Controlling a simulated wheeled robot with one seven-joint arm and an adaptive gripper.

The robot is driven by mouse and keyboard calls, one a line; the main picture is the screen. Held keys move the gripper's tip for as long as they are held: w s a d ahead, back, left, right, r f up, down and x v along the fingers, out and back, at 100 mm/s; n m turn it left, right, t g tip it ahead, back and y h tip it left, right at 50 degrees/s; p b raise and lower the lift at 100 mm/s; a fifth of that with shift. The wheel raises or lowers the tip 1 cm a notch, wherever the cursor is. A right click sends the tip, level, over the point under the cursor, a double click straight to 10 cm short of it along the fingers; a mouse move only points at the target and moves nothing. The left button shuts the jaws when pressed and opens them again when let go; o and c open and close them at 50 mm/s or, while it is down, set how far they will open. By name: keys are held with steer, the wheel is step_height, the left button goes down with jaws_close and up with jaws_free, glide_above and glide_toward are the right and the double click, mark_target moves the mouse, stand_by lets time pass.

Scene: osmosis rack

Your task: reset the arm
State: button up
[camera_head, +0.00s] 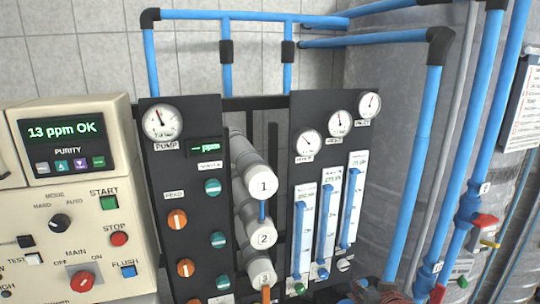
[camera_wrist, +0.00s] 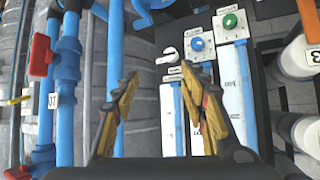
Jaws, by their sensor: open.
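My gripper (camera_wrist: 160,90) is open in the wrist view, with its two worn yellow-orange fingers apart. Nothing is held between them. Behind the fingers are the white flowmeters with blue tubes (camera_wrist: 232,92), and a blue pipe (camera_wrist: 117,60) runs behind the left finger. What looks like a small part of my gripper (camera_head: 388,292) shows at the bottom edge of the head view, right of and below the flowmeters (camera_head: 327,225). The rest of my arm is hidden there. I cannot tell how far the fingers are from the panel.
A purity controller (camera_head: 75,150) reading "13 ppm OK" stands at left. Numbered white membrane housings (camera_head: 263,187) are in the middle. Blue pipes (camera_head: 415,165) and red-handled valves (camera_head: 485,220) stand at right, before a large grey tank (camera_head: 385,110). The wrist view shows a red valve handle (camera_wrist: 40,55).

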steer(key=s+a+r+g, duration=0.1)
steer(key=s+a, duration=0.1)
steer(key=s, duration=0.5)
steer(key=s+a+r+n+g+y, duration=0.1)
steer(key=s+a+g, duration=0.1)
steer(key=s, duration=0.6)
steer(key=s+a+r+g, duration=0.2)
steer(key=s+a, duration=0.1)
steer(key=s, duration=0.5)
steer(key=shift+s+n, duration=0.2)
steer(key=shift+n, duration=0.1)
